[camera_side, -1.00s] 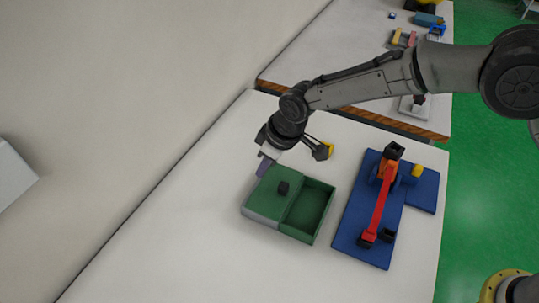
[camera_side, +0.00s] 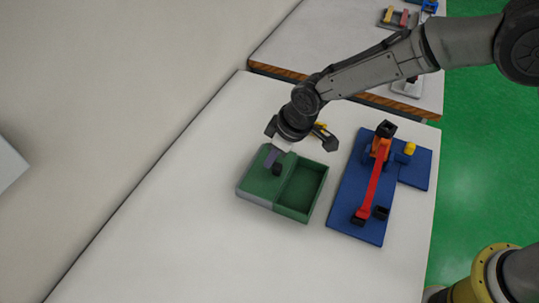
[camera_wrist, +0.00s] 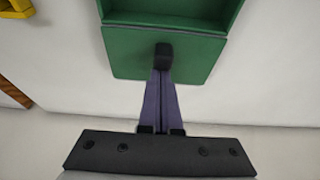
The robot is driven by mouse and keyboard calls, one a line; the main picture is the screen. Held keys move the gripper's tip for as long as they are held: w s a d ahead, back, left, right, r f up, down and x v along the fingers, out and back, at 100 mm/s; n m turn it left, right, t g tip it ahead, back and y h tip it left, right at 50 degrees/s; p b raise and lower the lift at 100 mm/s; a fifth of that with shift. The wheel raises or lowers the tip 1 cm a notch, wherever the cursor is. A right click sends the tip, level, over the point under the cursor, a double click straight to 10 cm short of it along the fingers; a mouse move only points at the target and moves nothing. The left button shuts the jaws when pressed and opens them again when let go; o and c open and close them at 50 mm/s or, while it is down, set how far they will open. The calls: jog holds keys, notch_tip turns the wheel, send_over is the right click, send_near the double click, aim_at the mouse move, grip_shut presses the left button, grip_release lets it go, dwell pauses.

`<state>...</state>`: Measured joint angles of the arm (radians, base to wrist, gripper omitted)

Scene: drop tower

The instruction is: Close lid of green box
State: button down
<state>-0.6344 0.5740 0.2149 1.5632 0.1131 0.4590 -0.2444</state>
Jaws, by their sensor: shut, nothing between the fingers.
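The green box (camera_side: 304,190) stands on the white table, its right part open and empty inside. Its green lid (camera_side: 258,181) lies slid to the left, leaving that compartment uncovered. I cannot tell whether the fingertips touch the knob.
A blue board (camera_side: 350,208) with a red bar (camera_side: 374,184) and black blocks lies to the right of the box. The table in front is clear.

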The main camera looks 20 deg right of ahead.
jog(key=s+d, duration=0.6)
jog(key=shift+s+d, duration=0.3)
jog(key=shift+f, duration=0.1)
